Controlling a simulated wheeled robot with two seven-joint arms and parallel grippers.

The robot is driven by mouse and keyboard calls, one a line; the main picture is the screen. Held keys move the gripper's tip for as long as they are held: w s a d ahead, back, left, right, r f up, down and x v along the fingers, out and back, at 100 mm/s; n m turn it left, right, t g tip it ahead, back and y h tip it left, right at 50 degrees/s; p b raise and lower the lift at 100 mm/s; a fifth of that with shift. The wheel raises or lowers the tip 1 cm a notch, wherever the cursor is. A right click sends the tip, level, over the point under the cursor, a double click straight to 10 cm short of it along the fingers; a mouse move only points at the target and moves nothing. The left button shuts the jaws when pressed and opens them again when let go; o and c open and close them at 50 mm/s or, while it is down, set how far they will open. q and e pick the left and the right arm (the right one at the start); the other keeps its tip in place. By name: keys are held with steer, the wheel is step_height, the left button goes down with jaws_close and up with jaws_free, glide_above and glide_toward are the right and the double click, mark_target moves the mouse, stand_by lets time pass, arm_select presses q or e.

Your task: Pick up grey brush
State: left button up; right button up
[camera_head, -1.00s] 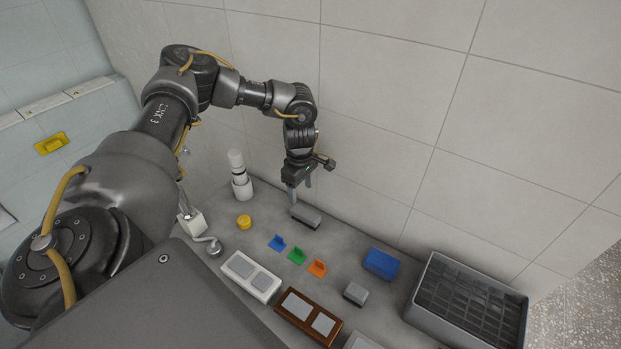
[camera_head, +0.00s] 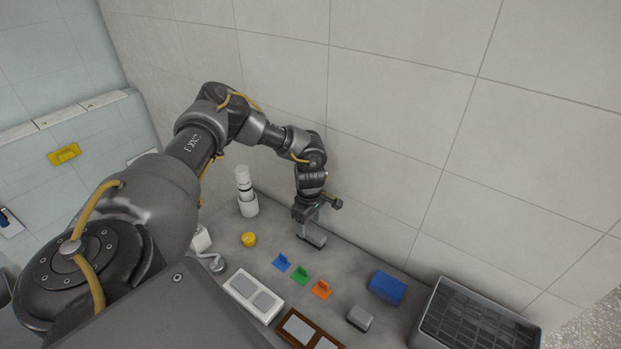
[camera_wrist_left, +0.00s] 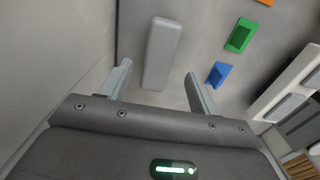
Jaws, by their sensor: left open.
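The long grey block that looks like the brush (camera_head: 314,241) lies on the grey counter near the tiled wall. My left gripper (camera_head: 308,222) is just above it, pointing down, and partly covers it in the head view. In the left wrist view the brush (camera_wrist_left: 163,48) runs lengthwise away from the open left gripper (camera_wrist_left: 160,80). Its near end shows between the two fingers, with a gap on each side. I cannot tell the exact height left between the fingertips and the brush. My right gripper is not in view.
Blue, green and orange small pieces (camera_head: 300,275) lie in front of the brush. A white cylinder (camera_head: 246,190) and yellow round piece (camera_head: 248,239) are left. A blue block (camera_head: 387,287), smaller grey block (camera_head: 360,318) and grey crate (camera_head: 432,318) are right. The wall is close behind.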

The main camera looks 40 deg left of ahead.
mark_target(310, 231)
arm_select(q)
step_height(310, 231, down, 4)
steer(key=shift+w+r+p, duration=0.1)
steer(key=shift+r+p, duration=0.05)
steer(key=shift+p, duration=0.65)
steer(key=shift+f, duration=0.5)
steer(key=c, duration=1.1)
steer(key=shift+r, duration=0.1)
